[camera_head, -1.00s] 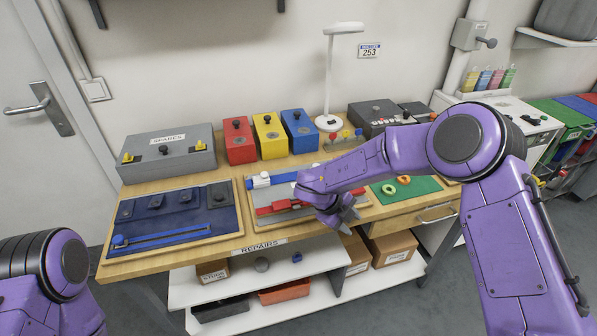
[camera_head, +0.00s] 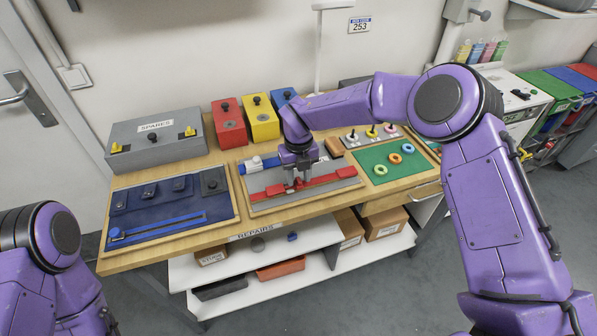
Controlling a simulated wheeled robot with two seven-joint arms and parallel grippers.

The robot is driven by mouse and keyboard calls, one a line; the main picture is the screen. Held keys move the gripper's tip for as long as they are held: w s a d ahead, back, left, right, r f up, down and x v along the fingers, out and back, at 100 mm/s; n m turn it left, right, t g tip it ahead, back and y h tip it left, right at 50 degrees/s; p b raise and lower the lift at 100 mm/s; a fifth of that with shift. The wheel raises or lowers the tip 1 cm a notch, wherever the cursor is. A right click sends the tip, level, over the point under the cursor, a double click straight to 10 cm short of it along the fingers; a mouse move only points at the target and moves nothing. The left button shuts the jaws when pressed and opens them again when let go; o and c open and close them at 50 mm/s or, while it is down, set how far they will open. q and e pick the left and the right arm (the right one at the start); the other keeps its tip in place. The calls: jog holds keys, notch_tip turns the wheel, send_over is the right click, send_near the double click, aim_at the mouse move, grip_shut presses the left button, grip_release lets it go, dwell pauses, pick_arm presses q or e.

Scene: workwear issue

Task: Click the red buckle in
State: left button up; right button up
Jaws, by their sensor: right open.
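The red buckle (camera_head: 297,184) sits on a red strap (camera_head: 325,179) that runs across a grey board (camera_head: 262,204) on the workbench. My right gripper (camera_head: 299,182) points down right over the buckle, with its fingers open around or just above it. I cannot tell whether the fingers touch it, and they hide part of it. Whether the two buckle halves are joined is too small to tell. My left arm shows at the lower left, but its gripper is outside the view.
A blue strap with a white buckle (camera_head: 255,163) lies behind the red one. A dark blue mat (camera_head: 170,222) lies left; a green mat (camera_head: 372,158) with coloured rings lies right. Red, yellow and blue boxes and a grey SPARES case (camera_head: 131,153) stand behind.

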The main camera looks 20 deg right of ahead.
grip_shut()
jog(key=shift+s+a+f+b, duration=0.15)
jog(key=shift+a+b, duration=0.65)
jog(key=shift+a, duration=0.9)
jog(key=shift+r, duration=0.2)
grip_release()
jog(key=shift+a, duration=0.1)
